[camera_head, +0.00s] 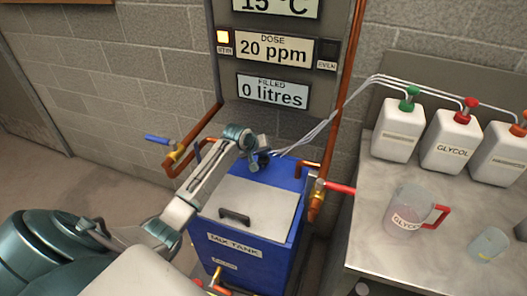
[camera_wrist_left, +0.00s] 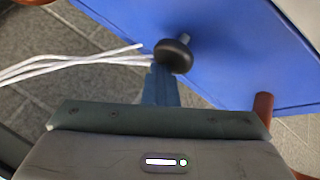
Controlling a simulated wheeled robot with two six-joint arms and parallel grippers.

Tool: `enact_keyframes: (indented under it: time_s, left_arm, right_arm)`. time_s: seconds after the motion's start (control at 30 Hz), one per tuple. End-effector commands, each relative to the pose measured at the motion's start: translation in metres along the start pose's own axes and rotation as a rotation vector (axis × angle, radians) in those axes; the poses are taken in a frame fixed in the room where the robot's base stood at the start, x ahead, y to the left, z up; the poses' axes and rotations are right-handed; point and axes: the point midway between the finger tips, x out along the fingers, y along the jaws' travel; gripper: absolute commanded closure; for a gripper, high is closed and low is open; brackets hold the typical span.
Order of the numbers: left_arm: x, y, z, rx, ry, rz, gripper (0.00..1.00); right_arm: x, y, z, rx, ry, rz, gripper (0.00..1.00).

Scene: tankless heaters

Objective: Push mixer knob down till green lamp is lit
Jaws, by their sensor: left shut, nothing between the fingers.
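The black mixer knob (camera_wrist_left: 173,56) is a round cap on a short stem at the blue tank in the left wrist view. My left gripper (camera_wrist_left: 157,80) is shut and empty, with its tip right beside or against the knob; I cannot tell whether they touch. In the head view my left gripper (camera_head: 259,159) is over the back edge of the mix tank (camera_head: 240,243), and I cannot make out the knob apart from it. The lamp (camera_head: 327,49) marked EVEN at the right is dark. My right gripper is out of view.
Copper pipes with a blue-handled valve (camera_head: 159,139) and a red-handled valve (camera_head: 340,187) flank the tank. White hoses (camera_head: 330,118) run behind it to several jugs on a steel table (camera_head: 385,255) at the right. A clear pitcher (camera_head: 408,213) stands there.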

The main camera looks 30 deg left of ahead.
Motion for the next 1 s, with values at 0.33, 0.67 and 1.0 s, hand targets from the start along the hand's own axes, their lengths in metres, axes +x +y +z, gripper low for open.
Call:
enact_keyframes:
  time_s: [0.33,0.67,1.0]
  left_arm:
    - [0.0049,-0.0033,0.0038,-0.001,-0.004,-0.003,1.00]
    - [0.0081,-0.0052,0.0055,-0.001,-0.004,-0.003,1.00]
    - [0.0096,-0.0061,0.0063,-0.001,-0.004,-0.003,1.00]
  right_arm:
    - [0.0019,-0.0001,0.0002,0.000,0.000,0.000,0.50]
    - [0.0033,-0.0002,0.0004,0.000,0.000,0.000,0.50]
    - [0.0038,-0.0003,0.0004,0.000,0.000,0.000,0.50]
